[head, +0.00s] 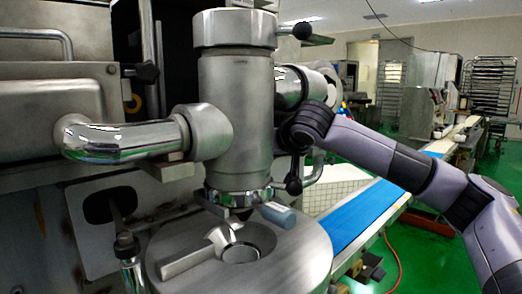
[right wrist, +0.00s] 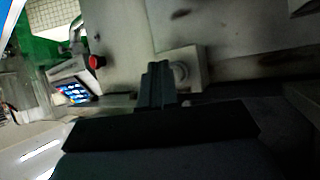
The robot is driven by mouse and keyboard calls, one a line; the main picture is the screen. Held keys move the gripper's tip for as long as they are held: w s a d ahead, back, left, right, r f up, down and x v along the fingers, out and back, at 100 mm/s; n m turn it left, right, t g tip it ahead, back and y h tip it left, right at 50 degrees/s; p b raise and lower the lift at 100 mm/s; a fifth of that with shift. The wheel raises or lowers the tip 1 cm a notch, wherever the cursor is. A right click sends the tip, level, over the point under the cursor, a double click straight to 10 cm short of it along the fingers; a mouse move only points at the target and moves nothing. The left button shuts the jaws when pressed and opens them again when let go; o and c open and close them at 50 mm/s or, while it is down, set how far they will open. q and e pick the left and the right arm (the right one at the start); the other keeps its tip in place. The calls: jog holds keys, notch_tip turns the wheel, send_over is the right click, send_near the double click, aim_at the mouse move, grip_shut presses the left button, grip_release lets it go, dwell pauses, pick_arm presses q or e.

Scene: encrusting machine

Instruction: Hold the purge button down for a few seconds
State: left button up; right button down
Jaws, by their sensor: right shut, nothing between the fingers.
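In the right wrist view, my right gripper (right wrist: 158,68) is shut and empty, its two fingers together. Its tips appear in front of a grey square box (right wrist: 192,58) with a round, pale button-like part (right wrist: 181,72) just to their right. I cannot tell whether this is the purge button, or whether the fingertips touch the box. In the head view, my right arm comes in from the right and reaches behind the machine's steel cylinder (head: 236,110); the fingers are hidden there. My left gripper is not in view.
A red knob (right wrist: 96,61) and a lit touch screen (right wrist: 72,90) are left of the fingers in the wrist view. In the head view, a chrome pipe (head: 115,140), a round steel hopper base (head: 290,255) and a blue conveyor belt (head: 360,215) surround the cylinder.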

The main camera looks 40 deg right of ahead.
dwell(0.8)
jog(key=shift+w, duration=0.1)
jog(key=shift+w+p, duration=0.3)
jog(key=shift+w, duration=0.05)
jog(key=shift+w, duration=0.1)
jog(key=shift+w+p, duration=0.25)
jog(key=shift+p, duration=0.05)
dwell(0.4)
dwell(0.5)
dwell(0.9)
jog(key=shift+a, duration=0.1)
dwell(0.9)
